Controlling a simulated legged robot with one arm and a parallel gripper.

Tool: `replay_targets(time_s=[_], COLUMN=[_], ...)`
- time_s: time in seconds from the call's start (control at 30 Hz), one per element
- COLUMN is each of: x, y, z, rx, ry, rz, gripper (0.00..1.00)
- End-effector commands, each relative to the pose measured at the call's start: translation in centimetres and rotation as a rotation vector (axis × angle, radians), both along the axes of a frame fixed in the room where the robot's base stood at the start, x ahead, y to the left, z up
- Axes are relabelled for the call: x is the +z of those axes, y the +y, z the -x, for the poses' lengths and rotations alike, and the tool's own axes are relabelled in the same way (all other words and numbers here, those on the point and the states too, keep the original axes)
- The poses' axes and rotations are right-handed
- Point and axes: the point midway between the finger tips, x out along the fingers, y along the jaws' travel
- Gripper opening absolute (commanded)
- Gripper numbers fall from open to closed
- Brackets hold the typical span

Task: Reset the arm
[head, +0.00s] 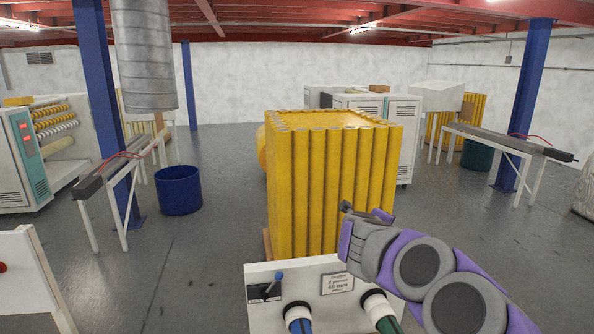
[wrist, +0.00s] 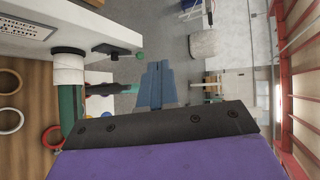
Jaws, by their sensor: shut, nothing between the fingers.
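My arm reaches in from the lower right of the head view. My gripper (head: 347,208) shows there as a small dark tip in front of the yellow tube stack, above the white machine panel (head: 262,315). In the wrist view my gripper (wrist: 158,72) has its blue-grey fingers together, with nothing between them. The panel carries a blue-knobbed lever (head: 279,278), a label plate (head: 337,283) and two white spindles, one with blue tape (head: 299,322) and one with green tape (head: 384,318). The green one also shows at left in the wrist view (wrist: 69,70). My gripper appears clear of these parts.
A large stack of yellow tubes (head: 330,190) stands behind the panel. A blue bin (head: 178,190) and conveyor tables stand left and right (head: 520,145). Loose rings, one red (wrist: 52,138), lie on a brown surface (wrist: 30,85) in the wrist view.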

Motion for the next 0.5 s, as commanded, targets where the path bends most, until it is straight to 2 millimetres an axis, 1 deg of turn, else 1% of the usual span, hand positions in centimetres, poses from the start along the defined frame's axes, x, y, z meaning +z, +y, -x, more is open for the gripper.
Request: replay_targets(time_s=[0.07,0.13,0.17,0.2,0.27,0.3,0.33,0.37,0.4,0.47,0.5], x=[1.9,3.7,4.5,5.7,7.3,8.0,8.4,8.5,8.4,7.5,6.5], y=[1.6,3.9,5.1,6.9,9.9,12.2,13.9,15.6,17.6,20.7,22.4], z=[-0.5,-0.8,-0.7,-0.3,0.7,1.8,2.8,3.9,5.4,8.2,10.2], rx=[0.113,0.237,0.298,0.391,0.54,0.645,0.727,0.801,0.9,1.051,1.146], ry=[-0.04,-0.076,-0.091,-0.112,-0.138,-0.147,-0.15,-0.149,-0.143,-0.117,-0.09], rz=[0.029,0.072,0.094,0.128,0.195,0.242,0.279,0.32,0.373,0.454,0.512], gripper=[0.0,0.0,0.0,0.0,0.0,0.0,0.0,0.0,0.0,0.0,0.0])
